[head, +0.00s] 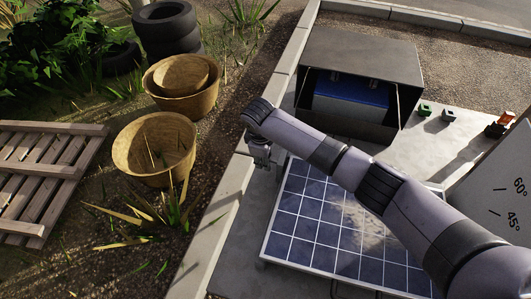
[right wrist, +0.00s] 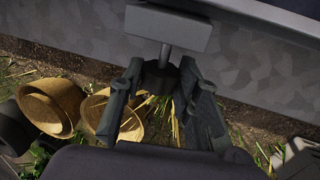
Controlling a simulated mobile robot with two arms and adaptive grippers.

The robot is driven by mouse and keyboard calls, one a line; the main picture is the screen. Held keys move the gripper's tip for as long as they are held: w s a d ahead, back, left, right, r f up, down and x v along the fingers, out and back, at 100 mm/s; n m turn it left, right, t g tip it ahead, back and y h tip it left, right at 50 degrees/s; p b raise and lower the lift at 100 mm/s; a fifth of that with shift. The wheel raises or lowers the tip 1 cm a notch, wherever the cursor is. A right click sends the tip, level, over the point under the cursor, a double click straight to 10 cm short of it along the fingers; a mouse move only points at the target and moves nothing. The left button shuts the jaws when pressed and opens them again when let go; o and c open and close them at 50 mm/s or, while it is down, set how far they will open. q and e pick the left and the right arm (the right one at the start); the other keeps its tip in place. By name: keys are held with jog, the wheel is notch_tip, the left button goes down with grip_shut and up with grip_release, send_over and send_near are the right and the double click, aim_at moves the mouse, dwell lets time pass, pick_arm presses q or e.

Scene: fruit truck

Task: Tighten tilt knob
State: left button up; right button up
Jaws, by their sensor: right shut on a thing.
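My right arm reaches in from the right of the head view, over the solar panel (head: 305,205). My right gripper (head: 262,158) is at the panel's upper left edge, mostly hidden under the wrist. In the right wrist view its two fingers (right wrist: 158,88) stand on either side of a dark knob (right wrist: 160,76) and are shut on it. The knob sits on a short grey rod below a grey block (right wrist: 168,28). The knob is hidden in the head view. A grey plate with angle marks 60° and 45° (head: 495,195) stands at the right. My left gripper is not in view.
An open metal box (head: 362,58) with a blue battery (head: 352,92) stands behind the panel. Small green (head: 424,110) and orange (head: 498,126) parts lie right of it. Baskets (head: 155,150), a pallet (head: 45,175) and stacked tyres (head: 166,25) are on the ground at left.

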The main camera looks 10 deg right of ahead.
jog(key=shift+s+a+t+h+p, duration=0.1)
jog(key=shift+s+t+h+p, duration=0.1)
jog(key=shift+t+p, duration=0.35)
jog(key=shift+s+t+h+p, duration=0.1)
jog(key=shift+t+h+p, duration=0.1)
jog(key=shift+t+p, duration=0.3)
jog(key=shift+f+t+h, duration=0.1)
jog(key=shift+t+h, duration=0.2)
jog(key=shift+t, duration=0.35)
jog(key=shift+s+f+t+h+p, duration=0.15)
jog(key=shift+t+h+p, duration=0.2)
jog(key=shift+t, duration=0.45)
jog(key=o, duration=1.1)
jog(key=shift+o, duration=0.2)
jog(key=v, duration=1.2)
